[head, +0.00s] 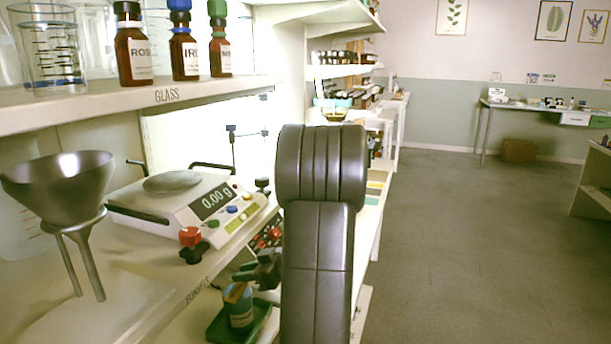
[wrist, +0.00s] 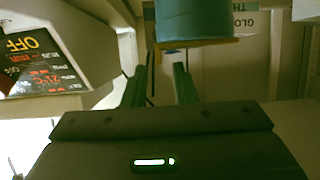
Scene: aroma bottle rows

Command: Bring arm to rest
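My arm rises in the middle of the head view, and its thick dark links hide part of the shelves. My gripper (head: 262,270) shows in part left of the arm, low over the lower shelf. In the wrist view its two fingers (wrist: 159,84) are apart with nothing between them. A teal-blue jar (head: 239,310) with an orange-brown top stands in a green tray (head: 214,324), just below and left of the gripper. A teal cylinder, seemingly this jar, shows beyond the fingertips in the wrist view (wrist: 193,22).
A scale (head: 185,205) reading 0.00 g and a metal funnel (head: 60,185) on a stand are at left. Labelled brown bottles (head: 185,50) and a glass beaker (head: 53,55) stand on the upper shelf. A dark display panel (wrist: 38,62) is close at the wrist view's left. The floor (head: 470,240) at right is clear.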

